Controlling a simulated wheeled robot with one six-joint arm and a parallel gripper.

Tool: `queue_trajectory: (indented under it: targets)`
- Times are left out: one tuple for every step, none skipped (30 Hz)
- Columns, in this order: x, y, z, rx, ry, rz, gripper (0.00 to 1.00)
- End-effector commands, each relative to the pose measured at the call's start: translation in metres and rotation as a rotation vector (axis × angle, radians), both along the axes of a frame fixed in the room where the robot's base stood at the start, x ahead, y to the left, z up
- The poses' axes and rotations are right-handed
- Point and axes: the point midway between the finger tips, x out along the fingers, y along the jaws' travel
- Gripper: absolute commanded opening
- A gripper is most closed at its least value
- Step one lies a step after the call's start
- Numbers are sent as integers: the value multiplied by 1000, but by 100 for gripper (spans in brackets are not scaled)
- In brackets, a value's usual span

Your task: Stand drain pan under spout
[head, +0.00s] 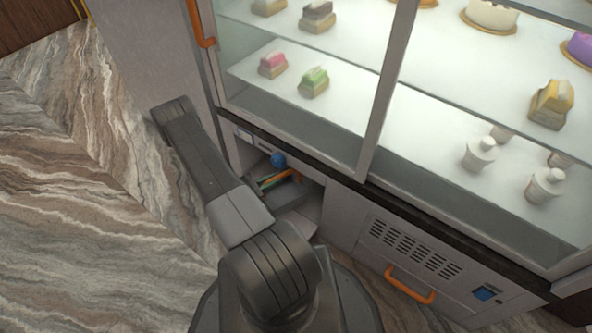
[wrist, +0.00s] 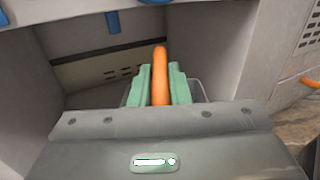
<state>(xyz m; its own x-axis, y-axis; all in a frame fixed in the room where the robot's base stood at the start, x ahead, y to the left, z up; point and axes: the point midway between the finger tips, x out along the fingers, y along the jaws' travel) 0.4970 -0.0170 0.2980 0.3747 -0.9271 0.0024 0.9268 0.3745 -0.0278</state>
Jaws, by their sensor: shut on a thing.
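My gripper (wrist: 160,82) has green finger pads closed on both sides of an upright-looking orange handle in the wrist view. The handle belongs to the drain pan (wrist: 203,91), whose pale see-through rim shows behind and beside the fingers. The rest of the pan is hidden by my gripper. A short blue spout (wrist: 113,21) hangs from above, left of the handle and deeper in the compartment. In the head view a round blue part (head: 278,159) shows at the compartment opening, close to the orange and green of the grip. I cannot tell whether the pan touches the floor.
The open compartment (wrist: 92,52) has grey side walls close on both sides and a slotted back. In the head view, a vented panel with an orange handle (head: 410,287) is to the right. The glass display case (head: 375,90) with sweets stands above. Marble floor lies clear left.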

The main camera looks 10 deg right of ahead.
Motion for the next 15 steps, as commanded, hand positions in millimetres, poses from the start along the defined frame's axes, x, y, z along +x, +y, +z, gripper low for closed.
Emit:
queue_trajectory:
  targets:
    - [8,-9,-2,1,-4,-6,0]
    - [12,-14,-2,0,-4,-6,0]
    - [18,-20,-1,0,-4,-7,0]
    - [23,-24,-2,0,-4,-6,0]
    - [27,-29,-2,0,-4,-7,0]
    - [33,-36,-2,-1,-5,-6,0]
    - [38,-41,-2,-1,-4,-6,0]
    - [43,-46,-2,-1,-5,-7,0]
    - [50,-52,-2,0,-5,-6,0]
    - [55,-57,-2,-1,-5,-6,0]
    - [60,-62,-2,0,-5,-6,0]
    - [67,-68,-2,0,-5,-5,0]
    - [71,-74,-2,-1,-5,-6,0]
    - [76,-78,-2,0,-5,-5,0]
    - [82,-84,-2,1,-5,-6,0]
